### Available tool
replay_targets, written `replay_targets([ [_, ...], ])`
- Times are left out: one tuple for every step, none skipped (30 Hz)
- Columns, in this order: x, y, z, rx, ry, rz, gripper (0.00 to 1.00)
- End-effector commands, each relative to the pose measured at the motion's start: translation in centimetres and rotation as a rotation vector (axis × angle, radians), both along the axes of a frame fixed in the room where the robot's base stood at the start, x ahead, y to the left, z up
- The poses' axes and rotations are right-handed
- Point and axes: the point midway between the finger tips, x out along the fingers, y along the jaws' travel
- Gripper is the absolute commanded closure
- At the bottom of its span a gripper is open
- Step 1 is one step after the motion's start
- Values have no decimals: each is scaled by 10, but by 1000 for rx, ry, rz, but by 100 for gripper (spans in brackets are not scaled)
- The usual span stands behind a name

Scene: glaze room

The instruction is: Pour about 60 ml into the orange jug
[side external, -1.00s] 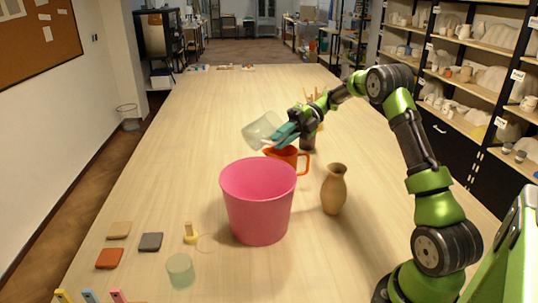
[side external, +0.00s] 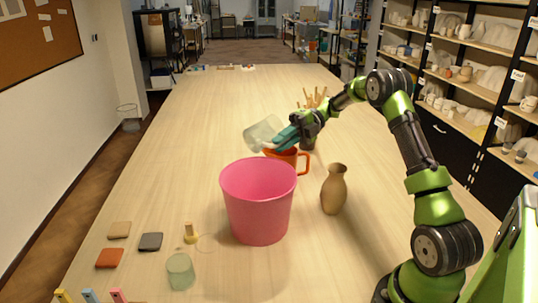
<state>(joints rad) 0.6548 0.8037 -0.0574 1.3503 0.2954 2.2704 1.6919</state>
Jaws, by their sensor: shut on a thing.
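The orange jug (side external: 303,162) stands on the table behind the pink bucket, which hides its lower part. Its handle points right. My gripper (side external: 285,138) is shut on a clear, see-through cup (side external: 262,133) and holds it above the jug. The cup is tilted, and its mouth cannot be made out well. I cannot tell how much liquid is in the cup or the jug, and no stream shows clearly.
The big pink bucket (side external: 258,208) stands in front of the jug. A tan vase (side external: 334,190) is to its right. A pale green glass (side external: 180,272), a grey tile (side external: 151,242) and an orange tile (side external: 109,258) lie front left.

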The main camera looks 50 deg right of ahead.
Motion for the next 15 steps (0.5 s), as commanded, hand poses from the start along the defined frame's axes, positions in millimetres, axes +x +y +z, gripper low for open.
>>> replay_targets([
  [0, -1, 0, 5, -2, 0, 100],
  [0, -1, -1, 7, -4, 0, 100],
  [0, -1, -1, 11, -3, 0, 100],
  [0, -1, -2, 13, -5, 0, 100],
  [0, -1, -2, 15, -7, 1, 100],
  [0, -2, -3, 18, -7, 1, 100],
  [0, -2, -3, 21, -8, 1, 100],
  [0, -2, -4, 23, -11, 1, 100],
  [0, -2, -4, 26, -11, 2, 100],
  [0, -2, -4, 28, -12, 2, 100],
  [-1, -3, -5, 31, -14, 2, 100],
  [-1, -3, -5, 34, -15, 3, 100],
  [-1, -3, -5, 36, -16, 3, 100],
  [-1, -3, -6, 38, -17, 3, 100],
  [-1, -4, -6, 41, -18, 3, 100],
])
